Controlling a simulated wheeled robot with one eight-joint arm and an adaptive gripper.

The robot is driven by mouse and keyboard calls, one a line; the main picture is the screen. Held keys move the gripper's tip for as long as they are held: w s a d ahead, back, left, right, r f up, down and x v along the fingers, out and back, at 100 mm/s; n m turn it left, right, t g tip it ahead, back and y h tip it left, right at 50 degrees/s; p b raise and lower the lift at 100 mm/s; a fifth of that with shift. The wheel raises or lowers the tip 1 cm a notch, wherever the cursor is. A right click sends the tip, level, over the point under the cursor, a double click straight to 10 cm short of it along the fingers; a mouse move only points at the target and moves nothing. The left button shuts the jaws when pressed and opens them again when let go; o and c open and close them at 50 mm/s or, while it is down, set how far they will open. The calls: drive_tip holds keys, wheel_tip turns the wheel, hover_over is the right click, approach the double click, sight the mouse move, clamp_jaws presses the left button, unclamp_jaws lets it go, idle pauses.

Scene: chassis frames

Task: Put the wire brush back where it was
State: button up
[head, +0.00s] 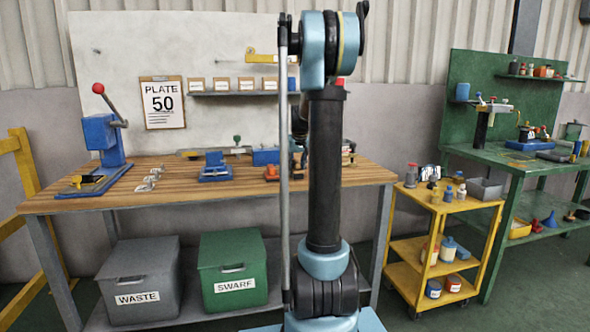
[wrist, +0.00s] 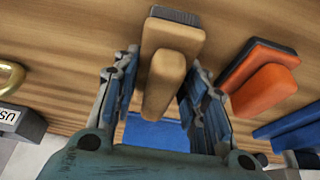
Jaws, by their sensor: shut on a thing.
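The wire brush (wrist: 166,75) shows in the wrist view as a tan wooden block and handle with dark grey bristles at its far end. My gripper (wrist: 160,68) is shut on it, with one blue-padded finger on each side of the handle. The brush is over the wooden bench top; I cannot tell whether it touches the wood. In the head view my own arm hides the brush and the gripper.
In the wrist view, an orange brush-like block (wrist: 262,85) lies to the right and a blue object (wrist: 155,132) lies below the handle. A brass ring (wrist: 10,76) is at the left. In the head view, the workbench (head: 130,196) has a blue press (head: 102,140) at its left end.

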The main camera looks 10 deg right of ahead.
drive_tip(key=o, duration=1)
drive_tip(key=v, duration=1.2)
drive_tip(key=s+a+f, duration=0.3)
drive_tip(key=s, duration=0.7)
drive_tip(key=s+a+f, duration=0.2)
drive_tip(key=s+f, duration=0.5)
drive_tip(key=s, duration=0.3)
drive_tip(key=s+a+f+g, duration=0.1)
drive_tip(key=s+f, duration=0.6)
drive_tip(key=s, duration=0.4)
drive_tip(key=s+a+f+g, duration=0.1)
drive_tip(key=s+a+f, duration=0.1)
drive_tip(key=s+f, duration=0.5)
drive_tip(key=shift+s+a+f, duration=0.15)
drive_tip(key=shift+s, duration=0.7)
drive_tip(key=shift+s+a+f, duration=0.1)
drive_tip(key=shift+s+a, duration=0.05)
drive_tip(key=shift+s, duration=0.7)
